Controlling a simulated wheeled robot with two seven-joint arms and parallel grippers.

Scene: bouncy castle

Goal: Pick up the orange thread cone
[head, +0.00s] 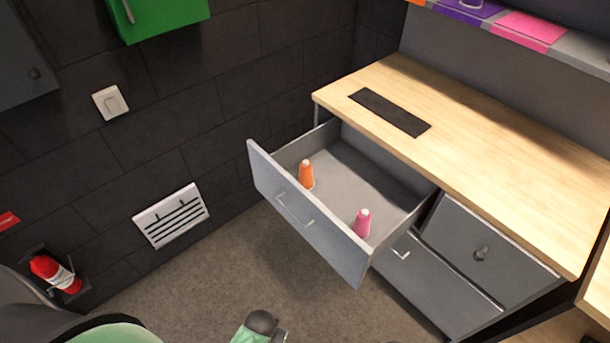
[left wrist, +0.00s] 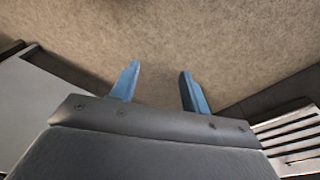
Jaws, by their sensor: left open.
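The orange thread cone (head: 306,174) stands upright inside the open grey drawer (head: 262,173), close to the drawer's front panel at its left end. A pink thread cone (head: 362,222) stands in the same drawer, nearer its right end. My left gripper (left wrist: 157,78) is open in the left wrist view, with its two blue fingers apart and nothing between them. It is over the brown floor, and neither cone shows in that view. My right gripper is not in view.
A wooden countertop (head: 470,140) with a dark inset strip (head: 390,112) lies above the drawer. Closed grey cabinet fronts (head: 480,250) are to its right. A white vent (head: 171,215) and a red extinguisher (head: 52,272) are at left.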

